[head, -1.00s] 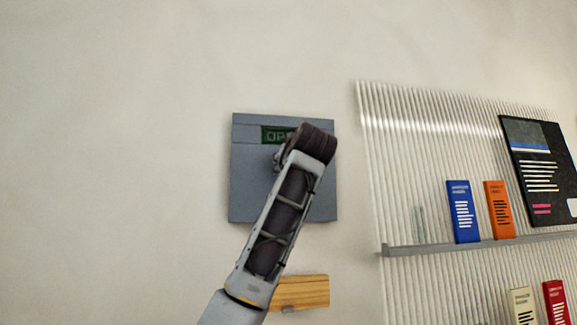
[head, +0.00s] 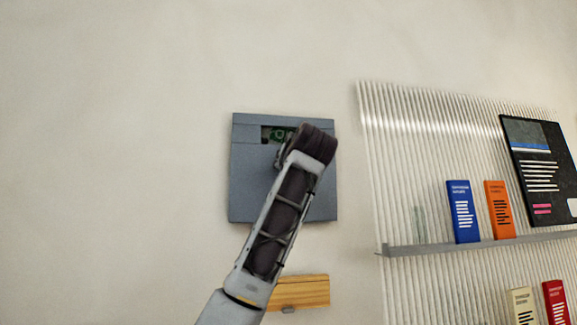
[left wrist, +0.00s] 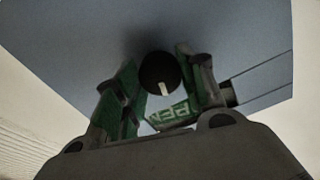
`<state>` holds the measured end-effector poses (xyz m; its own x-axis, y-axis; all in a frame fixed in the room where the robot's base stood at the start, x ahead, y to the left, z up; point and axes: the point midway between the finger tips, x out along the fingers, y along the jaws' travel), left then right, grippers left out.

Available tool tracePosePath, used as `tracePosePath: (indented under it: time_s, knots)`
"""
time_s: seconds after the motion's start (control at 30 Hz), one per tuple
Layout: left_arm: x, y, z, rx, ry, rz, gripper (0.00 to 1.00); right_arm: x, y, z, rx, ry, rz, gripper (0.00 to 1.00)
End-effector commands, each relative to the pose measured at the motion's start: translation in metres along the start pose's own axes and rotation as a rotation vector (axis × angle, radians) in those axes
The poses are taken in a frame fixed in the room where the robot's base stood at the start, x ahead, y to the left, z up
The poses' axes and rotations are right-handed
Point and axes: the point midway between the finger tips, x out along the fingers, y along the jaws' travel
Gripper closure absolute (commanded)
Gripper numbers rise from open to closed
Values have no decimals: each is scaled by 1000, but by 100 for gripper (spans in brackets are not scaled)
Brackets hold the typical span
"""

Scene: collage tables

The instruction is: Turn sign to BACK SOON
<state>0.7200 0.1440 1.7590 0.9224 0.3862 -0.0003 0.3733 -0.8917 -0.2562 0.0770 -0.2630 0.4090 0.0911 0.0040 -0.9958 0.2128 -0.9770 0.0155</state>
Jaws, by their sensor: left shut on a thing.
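The sign is a grey-blue square box (head: 255,190) on the wall, with a small window (head: 270,134) near its top. Part of green lettering shows in the window, starting with what looks like "O"; my wrist hides the rest. In the left wrist view, a round dark knob (left wrist: 150,66) with a white mark stands out from the box face (left wrist: 70,40). My left gripper (left wrist: 160,88) has its fingers on both sides of the knob and is shut on it. In the head view, my arm hides the knob. My right gripper is not in view.
A wooden block (head: 305,291) is on the wall below the box. To the right, a ribbed panel (head: 430,150) has a grey shelf (head: 420,247) with a blue booklet (head: 462,211), an orange booklet (head: 499,209) and a black poster (head: 540,170). The wall to the left is clear.

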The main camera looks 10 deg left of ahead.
Motion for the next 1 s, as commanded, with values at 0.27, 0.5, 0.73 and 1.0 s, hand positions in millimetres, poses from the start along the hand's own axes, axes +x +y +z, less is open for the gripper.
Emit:
tracePosePath:
  time_s: [0.27,0.5,0.73,1.0]
  knots:
    - [0,0,-1,219,2,0,84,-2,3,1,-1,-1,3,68]
    - [0,0,-1,415,1,0,84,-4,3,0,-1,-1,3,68]
    - [0,0,0,606,0,-1,84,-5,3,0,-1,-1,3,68]
    - [0,0,0,833,0,-1,84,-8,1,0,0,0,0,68]
